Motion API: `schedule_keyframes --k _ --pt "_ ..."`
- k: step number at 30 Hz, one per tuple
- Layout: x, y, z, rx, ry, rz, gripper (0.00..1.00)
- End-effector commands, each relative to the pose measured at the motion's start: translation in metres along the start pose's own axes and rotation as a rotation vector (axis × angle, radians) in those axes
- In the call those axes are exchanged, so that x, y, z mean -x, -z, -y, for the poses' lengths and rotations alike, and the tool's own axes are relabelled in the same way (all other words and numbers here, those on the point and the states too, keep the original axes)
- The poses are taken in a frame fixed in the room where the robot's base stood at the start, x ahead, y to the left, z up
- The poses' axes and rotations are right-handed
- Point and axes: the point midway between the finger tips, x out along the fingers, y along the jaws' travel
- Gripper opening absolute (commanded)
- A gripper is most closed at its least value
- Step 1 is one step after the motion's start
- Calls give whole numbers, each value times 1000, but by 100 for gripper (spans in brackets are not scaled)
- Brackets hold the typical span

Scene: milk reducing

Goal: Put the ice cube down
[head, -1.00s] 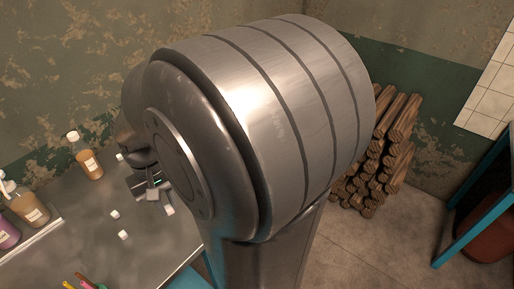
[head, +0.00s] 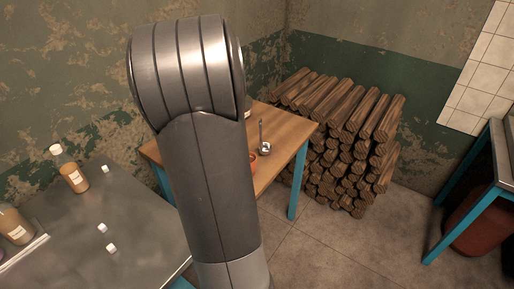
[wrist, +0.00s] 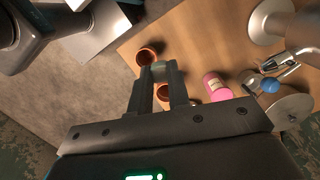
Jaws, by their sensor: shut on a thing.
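My gripper (wrist: 157,80) shows in the wrist view, its two fingers shut on a small pale ice cube (wrist: 159,70) at their tips. It is above a wooden table (wrist: 195,35). An orange-brown pot (wrist: 146,54) lies just beyond the fingertips, and another pot (wrist: 164,98) is partly hidden between and behind the fingers. I cannot tell how high the cube is above them. In the head view my arm hides the gripper and the held cube; part of the wooden table (head: 283,127) shows to its right.
In the wrist view a pink jar (wrist: 216,87), a blue ball (wrist: 270,86) and metal ware (wrist: 268,22) stand at the right. In the head view several small white cubes (head: 111,248) and a brown bottle (head: 71,170) are on the grey table (head: 65,235). Logs (head: 345,140) are stacked behind.

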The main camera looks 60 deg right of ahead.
Motion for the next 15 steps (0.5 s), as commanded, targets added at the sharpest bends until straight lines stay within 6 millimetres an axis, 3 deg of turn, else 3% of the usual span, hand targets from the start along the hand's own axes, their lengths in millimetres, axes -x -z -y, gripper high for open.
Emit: schedule_keyframes --k 1,9,15 --pt "3 30 4 -134 16 -2 0" --pt "20 177 3 -833 112 -6 0" --pt "29 264 -18 -1234 174 -6 0"
